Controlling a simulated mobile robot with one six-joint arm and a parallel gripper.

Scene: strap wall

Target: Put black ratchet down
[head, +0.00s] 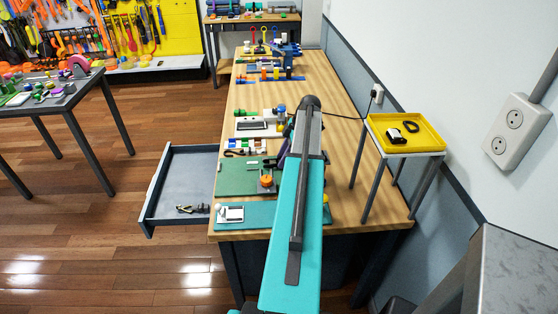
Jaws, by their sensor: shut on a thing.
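My teal arm reaches forward over the workbench and hides the middle of it. My gripper does not show; it is hidden behind the arm's far end. I cannot make out a black ratchet for certain. A small black-and-white item (395,135) and a black loop (411,127) lie in the yellow tray (425,145) on a small stand at the right. A dark metallic item (192,208) lies in the open grey drawer (180,175) at the left.
The wooden workbench (345,190) has bare wood right of my arm. Green mats (235,180), a white-and-grey device (250,128) and several small parts line its left side. A second table (50,98) stands at the left. A wall is close on the right.

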